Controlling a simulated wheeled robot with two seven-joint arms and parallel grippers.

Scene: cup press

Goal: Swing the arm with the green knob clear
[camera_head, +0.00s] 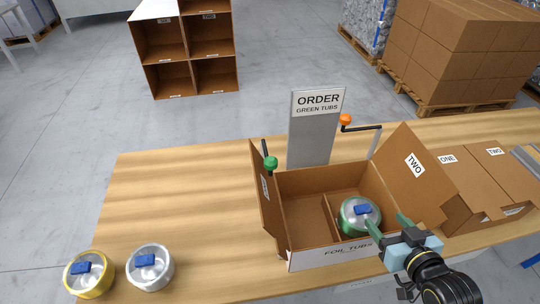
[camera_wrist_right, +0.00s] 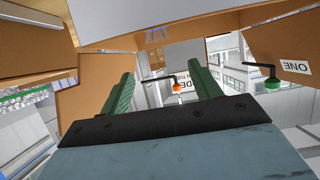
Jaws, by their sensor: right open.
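The green knob (camera_head: 270,162) sits at the far left corner of the open box, on a dark arm beside the raised left flap. It also shows at the right of the right wrist view (camera_wrist_right: 272,83). My right gripper (camera_head: 383,218) is at the right side of the box, open, with its left finger over or beside the green tub's edge; I cannot tell if they touch. The wrist view shows nothing between its two green fingers (camera_wrist_right: 162,90) close up. The green knob is well away from it. My left gripper is not in view.
An orange knob (camera_head: 346,119) on a black arm stands behind the box (camera_head: 305,212). A green tub (camera_head: 360,216) sits in the right compartment. The ORDER sign (camera_head: 315,130) stands behind. Gold (camera_head: 88,274) and silver (camera_head: 150,268) tubs stand front left.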

